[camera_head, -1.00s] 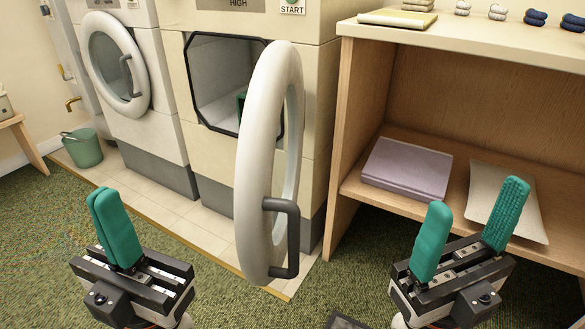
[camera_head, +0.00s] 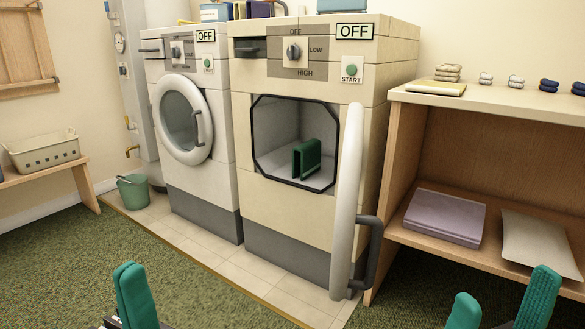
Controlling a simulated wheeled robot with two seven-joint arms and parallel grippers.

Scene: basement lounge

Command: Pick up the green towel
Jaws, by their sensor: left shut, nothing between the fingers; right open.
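The green towel (camera_head: 306,159) is folded and stands inside the drum of the right-hand machine (camera_head: 270,213), near the opening's right side. The machine's round door (camera_head: 348,200) is swung wide open toward me, seen nearly edge-on, with a dark handle (camera_head: 371,250). My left gripper (camera_head: 135,295) is at the bottom left, its teal fingers shut together and empty. My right gripper (camera_head: 503,303) is at the bottom right, its fingers apart and empty. Both are well short of the machine. The lower parts of both grippers are cut off by the picture's edge.
A second machine (camera_head: 203,190) with its door shut stands to the left, beside a green bucket (camera_head: 133,191). A wooden shelf (camera_head: 400,220) on the right holds folded lilac cloth (camera_head: 444,217) and a pale cushion-like item (camera_head: 540,242). Green carpet (camera_head: 215,300) lies clear in front.

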